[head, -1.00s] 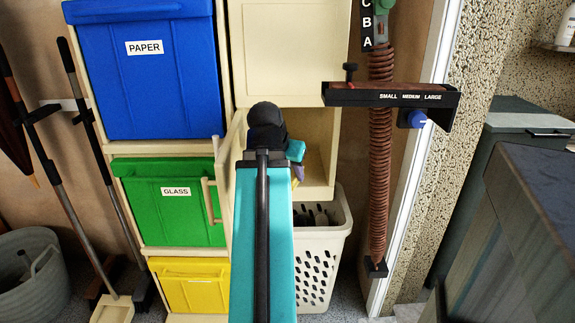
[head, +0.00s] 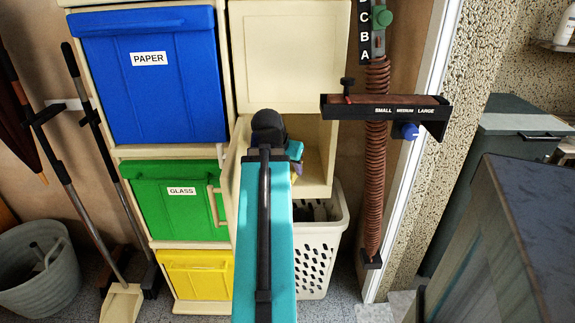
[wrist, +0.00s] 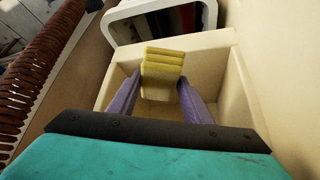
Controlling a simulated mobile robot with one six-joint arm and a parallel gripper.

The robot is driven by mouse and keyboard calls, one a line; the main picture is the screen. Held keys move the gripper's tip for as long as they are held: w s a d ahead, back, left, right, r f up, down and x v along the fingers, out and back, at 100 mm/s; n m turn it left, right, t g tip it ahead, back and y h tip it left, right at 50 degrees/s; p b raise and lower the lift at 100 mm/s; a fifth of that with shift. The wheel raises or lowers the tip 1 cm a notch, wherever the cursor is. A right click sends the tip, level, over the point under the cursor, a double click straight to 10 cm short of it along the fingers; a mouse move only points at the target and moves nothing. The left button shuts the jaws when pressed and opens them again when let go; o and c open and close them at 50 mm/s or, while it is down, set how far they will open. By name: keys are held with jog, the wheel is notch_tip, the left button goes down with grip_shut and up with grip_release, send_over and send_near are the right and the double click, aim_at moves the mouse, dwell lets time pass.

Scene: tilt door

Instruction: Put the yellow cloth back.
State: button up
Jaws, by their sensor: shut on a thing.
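The yellow cloth (wrist: 163,75) is a folded, ribbed-looking bundle in the wrist view. It sits between the two purple fingers of my gripper (wrist: 160,82), which is shut on it. Cloth and fingers are at the cream compartment (wrist: 227,85), with its walls around them in the picture; I cannot tell whether the cloth touches its floor. In the head view the compartment (head: 318,150) stands open, and my teal arm hides most of the gripper (head: 297,168) and the cloth.
A closed cream panel (head: 290,55) is above the compartment and a white perforated basket (head: 318,260) below. Blue (head: 150,90), green (head: 175,205) and yellow (head: 197,275) bins are at left. A black sizing bracket (head: 385,108) and coiled brown hose (head: 375,190) stand close at right.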

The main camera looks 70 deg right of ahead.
jog(key=shift+w+d+r+p, duration=0.1)
jog(key=shift+w+d+p, duration=0.1)
jog(key=shift+d+p, duration=0.5)
jog(key=shift+w+d+r+p, duration=0.1)
jog(key=shift+w+d+p, duration=0.2)
jog(key=shift+p, duration=0.65)
jog(key=d, duration=0.1)
jog(key=w+d+f, duration=0.1)
jog(key=d, duration=0.1)
jog(key=d+f, duration=0.1)
jog(key=d, duration=0.1)
jog(key=shift+w+d+f, duration=0.2)
jog(key=shift+w+f, duration=0.05)
jog(key=shift+w, duration=0.15)
jog(key=shift+f+b, duration=0.3)
jog(key=shift+f, duration=0.2)
jog(key=shift+f, duration=0.1)
jog(key=shift+f, duration=1.6)
jog(key=shift+w+d+f, duration=0.1)
jog(key=shift+d+f, duration=0.1)
jog(key=shift+f, duration=0.1)
